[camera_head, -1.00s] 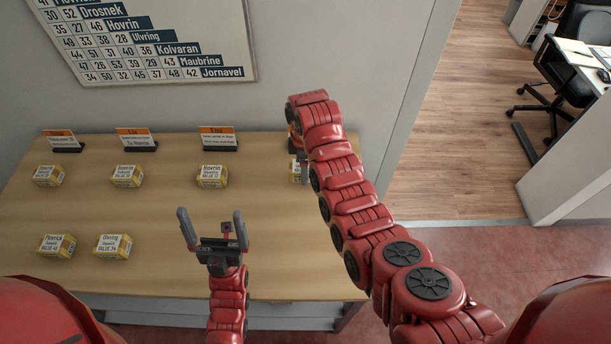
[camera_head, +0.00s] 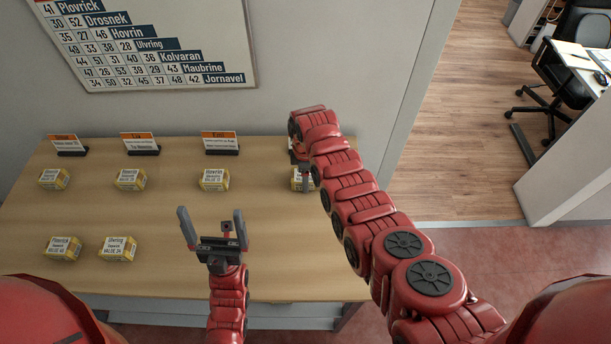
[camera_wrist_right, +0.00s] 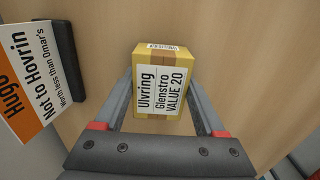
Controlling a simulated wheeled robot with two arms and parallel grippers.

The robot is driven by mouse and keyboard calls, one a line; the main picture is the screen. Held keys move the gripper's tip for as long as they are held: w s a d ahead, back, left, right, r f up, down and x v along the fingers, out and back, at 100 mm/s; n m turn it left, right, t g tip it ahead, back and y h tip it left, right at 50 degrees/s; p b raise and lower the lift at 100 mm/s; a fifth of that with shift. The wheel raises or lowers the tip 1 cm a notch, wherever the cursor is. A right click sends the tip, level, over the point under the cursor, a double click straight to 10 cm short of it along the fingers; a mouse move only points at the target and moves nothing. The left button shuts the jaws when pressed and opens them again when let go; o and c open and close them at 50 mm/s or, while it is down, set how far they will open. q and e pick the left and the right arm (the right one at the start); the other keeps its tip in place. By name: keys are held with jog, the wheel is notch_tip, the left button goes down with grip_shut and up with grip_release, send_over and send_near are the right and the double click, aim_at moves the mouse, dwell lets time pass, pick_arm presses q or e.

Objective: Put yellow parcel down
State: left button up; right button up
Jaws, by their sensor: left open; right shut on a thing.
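A yellow parcel (camera_wrist_right: 158,85) with a white label reading "Ulvring, Glenstro, VALUE 20" sits between the fingers of my right gripper (camera_wrist_right: 158,112) in the right wrist view. The gripper is shut on it. In the head view the same parcel (camera_head: 297,183) shows at the right end of the back row, partly hidden by my right gripper (camera_head: 304,175). I cannot tell whether its underside touches the table (camera_head: 170,215). My left gripper (camera_head: 212,232) is open and empty above the table's front part.
More yellow parcels stand on the table: three in the back row (camera_head: 214,180) and two in front at left (camera_head: 118,249). Name signs (camera_head: 220,143) stand behind; one sign (camera_wrist_right: 28,75) is close left of the held parcel. The table's front right is clear.

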jog(key=shift+f, duration=0.2)
jog(key=o, duration=1.5)
jog(key=shift+r, duration=0.1)
